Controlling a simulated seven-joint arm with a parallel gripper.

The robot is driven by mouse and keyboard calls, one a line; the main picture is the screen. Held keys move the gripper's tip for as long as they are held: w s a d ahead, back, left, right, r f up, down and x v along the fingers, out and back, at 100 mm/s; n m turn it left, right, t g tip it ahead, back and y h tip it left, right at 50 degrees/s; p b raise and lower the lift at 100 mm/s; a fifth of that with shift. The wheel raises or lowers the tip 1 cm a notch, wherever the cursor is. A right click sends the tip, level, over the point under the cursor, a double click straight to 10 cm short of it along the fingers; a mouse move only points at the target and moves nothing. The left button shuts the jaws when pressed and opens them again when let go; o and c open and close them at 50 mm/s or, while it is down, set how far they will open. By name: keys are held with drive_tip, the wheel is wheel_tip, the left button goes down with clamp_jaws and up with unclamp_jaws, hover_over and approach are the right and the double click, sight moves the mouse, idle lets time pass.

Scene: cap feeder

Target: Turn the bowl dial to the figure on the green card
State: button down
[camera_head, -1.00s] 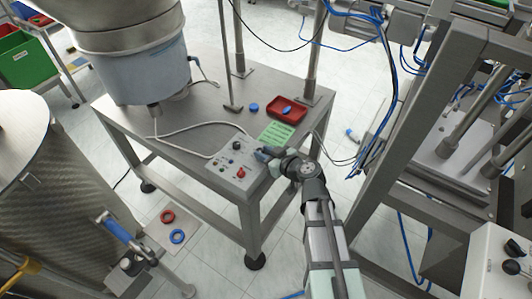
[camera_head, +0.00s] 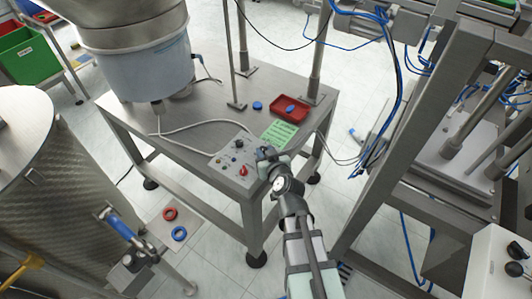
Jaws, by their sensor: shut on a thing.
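The grey control panel (camera_head: 226,170) lies on the steel table with several small knobs and buttons, among them a red knob (camera_head: 243,170) and a black knob (camera_head: 238,143). My gripper (camera_head: 262,154) is at the panel's right edge, shut on a dial there. The fingers and wrist hide that dial, so its pointer and scale cannot be read. The green card (camera_head: 280,132) lies just behind my gripper. Its printing is too small to read.
A red tray (camera_head: 275,107) with a blue cap in it and a loose blue cap (camera_head: 257,105) are behind the card. A cable crosses the table left of the panel. Posts rise behind. A machine frame (camera_head: 425,140) stands at the right.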

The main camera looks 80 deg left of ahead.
idle(0.7)
drive_tip(key=c, duration=0.9)
unclamp_jaws()
drive_tip(key=shift+o, duration=0.2)
drive_tip(key=s+v, duration=0.1)
drive_tip(key=v, duration=0.6)
drive_tip(key=shift+w+d, duration=0.25)
drive_tip(key=shift+w, duration=0.15)
drive_tip(key=shift+s, duration=0.1)
